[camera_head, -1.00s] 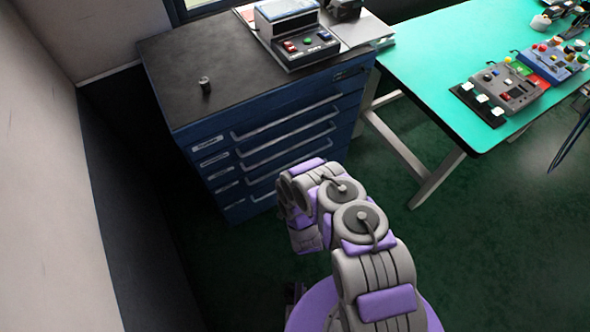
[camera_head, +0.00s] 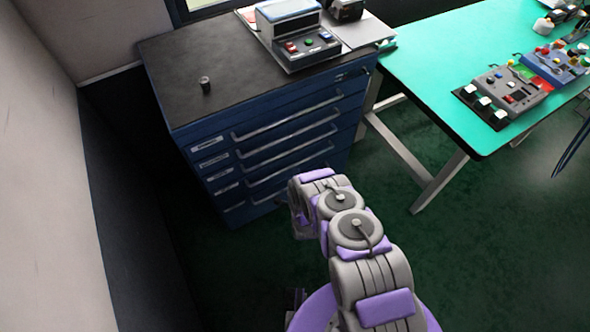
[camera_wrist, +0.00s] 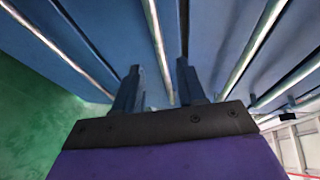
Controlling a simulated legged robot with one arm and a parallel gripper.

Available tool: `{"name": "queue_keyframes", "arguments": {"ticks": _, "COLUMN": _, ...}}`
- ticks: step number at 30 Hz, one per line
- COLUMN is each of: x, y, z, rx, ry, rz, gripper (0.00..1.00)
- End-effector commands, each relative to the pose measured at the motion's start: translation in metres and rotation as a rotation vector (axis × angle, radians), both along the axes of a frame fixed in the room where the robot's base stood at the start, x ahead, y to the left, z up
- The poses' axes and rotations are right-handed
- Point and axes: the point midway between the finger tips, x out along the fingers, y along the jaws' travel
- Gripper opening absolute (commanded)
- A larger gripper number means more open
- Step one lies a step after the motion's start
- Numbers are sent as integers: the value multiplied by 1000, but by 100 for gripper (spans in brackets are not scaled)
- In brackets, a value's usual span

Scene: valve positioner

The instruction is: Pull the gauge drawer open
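The blue drawer cabinet (camera_head: 270,140) stands left of the green table in the head view. Its front has several stacked drawers, each with a long silver handle, and all look closed. Small labels sit at the left of the drawers, too small to read, so I cannot tell which is the gauge drawer. In the wrist view my gripper (camera_wrist: 158,70) faces the blue drawer fronts. Its two dark fingers are apart, one on each side of a silver handle (camera_wrist: 154,30). I cannot tell whether they touch it. In the head view my arm mostly hides the gripper.
A control box (camera_head: 300,45) and a small dark knob (camera_head: 205,84) sit on the cabinet top. The green table (camera_head: 440,75) with button panels (camera_head: 505,92) stands to the right, its leg (camera_head: 438,182) near the cabinet. A wall is at left; the floor in front is clear.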

Motion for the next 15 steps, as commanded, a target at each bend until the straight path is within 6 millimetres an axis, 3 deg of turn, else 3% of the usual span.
{"name": "queue_keyframes", "arguments": {"ticks": 6, "x": 35, "y": 8, "z": -8, "rx": 0, "ry": -5, "rz": 1, "gripper": 40}}
{"name": "queue_keyframes", "arguments": {"ticks": 15, "x": 53, "y": 11, "z": -10, "rx": 0, "ry": -2, "rz": 0, "gripper": 40}}
